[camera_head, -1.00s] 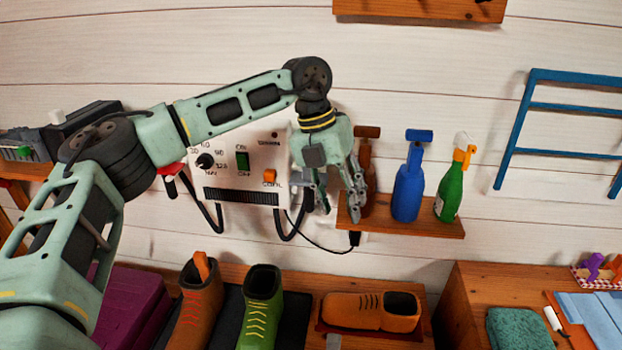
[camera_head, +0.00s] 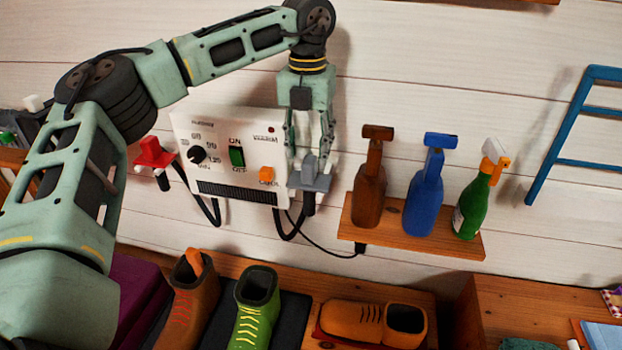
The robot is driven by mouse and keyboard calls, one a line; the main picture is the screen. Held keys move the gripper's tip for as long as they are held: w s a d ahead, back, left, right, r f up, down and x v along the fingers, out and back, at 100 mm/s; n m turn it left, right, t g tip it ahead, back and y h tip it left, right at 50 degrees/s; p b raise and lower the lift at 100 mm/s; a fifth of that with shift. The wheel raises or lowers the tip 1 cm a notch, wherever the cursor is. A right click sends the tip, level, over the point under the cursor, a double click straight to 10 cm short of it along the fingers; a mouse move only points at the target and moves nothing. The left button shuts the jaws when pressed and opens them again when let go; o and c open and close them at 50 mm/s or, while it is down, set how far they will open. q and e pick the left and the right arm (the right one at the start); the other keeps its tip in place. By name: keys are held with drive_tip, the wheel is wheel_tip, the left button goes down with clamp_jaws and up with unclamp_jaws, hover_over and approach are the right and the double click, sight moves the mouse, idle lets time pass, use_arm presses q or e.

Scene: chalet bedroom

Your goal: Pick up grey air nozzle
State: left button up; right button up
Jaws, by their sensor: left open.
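The grey air nozzle (camera_head: 312,177) hangs at the right side of the white control box (camera_head: 262,168), with a black hose below it. My left gripper (camera_head: 311,158) points down over the nozzle, its fingers open around or just in front of the nozzle's upper part. I cannot tell whether the fingers touch it. A red nozzle (camera_head: 154,156) hangs at the box's left side, with its own black hose. My right gripper is not in view.
A small wooden shelf (camera_head: 411,239) to the right holds brown (camera_head: 369,190), blue (camera_head: 424,197) and green (camera_head: 473,205) spray bottles. Below are a brown boot (camera_head: 193,300), a green boot (camera_head: 252,305) and an orange shoe (camera_head: 370,320). A blue rack (camera_head: 582,125) is on the right wall.

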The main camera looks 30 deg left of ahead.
sight(309, 159)
use_arm(q)
wheel_tip(309, 159, down, 4)
drive_tip(key=shift+d+r+p, duration=0.15)
drive_tip(key=shift+p, duration=0.9)
drive_tip(key=shift+f, duration=0.85)
drive_tip(key=c, duration=0.8)
clamp_jaws()
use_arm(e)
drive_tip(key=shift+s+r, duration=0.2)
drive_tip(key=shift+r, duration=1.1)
